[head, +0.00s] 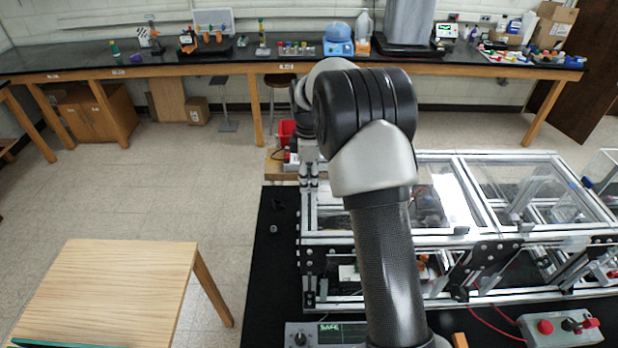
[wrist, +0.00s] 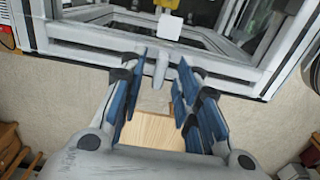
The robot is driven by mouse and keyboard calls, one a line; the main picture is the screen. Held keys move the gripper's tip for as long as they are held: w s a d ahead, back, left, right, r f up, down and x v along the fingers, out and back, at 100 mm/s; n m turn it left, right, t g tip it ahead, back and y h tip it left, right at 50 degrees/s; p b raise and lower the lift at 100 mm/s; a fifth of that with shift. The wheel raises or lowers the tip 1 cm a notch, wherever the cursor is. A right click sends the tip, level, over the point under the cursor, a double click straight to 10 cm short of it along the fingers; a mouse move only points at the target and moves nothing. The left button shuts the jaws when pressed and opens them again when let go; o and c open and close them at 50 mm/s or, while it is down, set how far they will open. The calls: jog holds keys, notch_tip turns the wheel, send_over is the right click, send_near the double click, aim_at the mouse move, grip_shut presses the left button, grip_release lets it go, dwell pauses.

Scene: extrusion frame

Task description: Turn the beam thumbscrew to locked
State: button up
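In the wrist view, a small light-grey upright knob (wrist: 159,68) stands out from a grey metal beam (wrist: 100,37); it looks like the beam thumbscrew. My gripper (wrist: 162,84) has its blue-padded fingers apart, one on each side of the knob, with visible gaps. Nothing is held between them. Whether the knob's turn is locked or unlocked cannot be read. In the head view, my arm covers part of the extrusion frame (head: 450,236), and the thumbscrew cannot be made out there.
A white tag and a yellow part (wrist: 168,22) sit just beyond the beam. In the head view, a red-button control box (head: 560,327) and a display reading SAFE (head: 340,333) stand at the front. A wooden table (head: 115,285) is at left, with open floor behind it.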

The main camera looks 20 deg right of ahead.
jog(key=shift+f, duration=0.2)
grip_shut()
dwell(0.3)
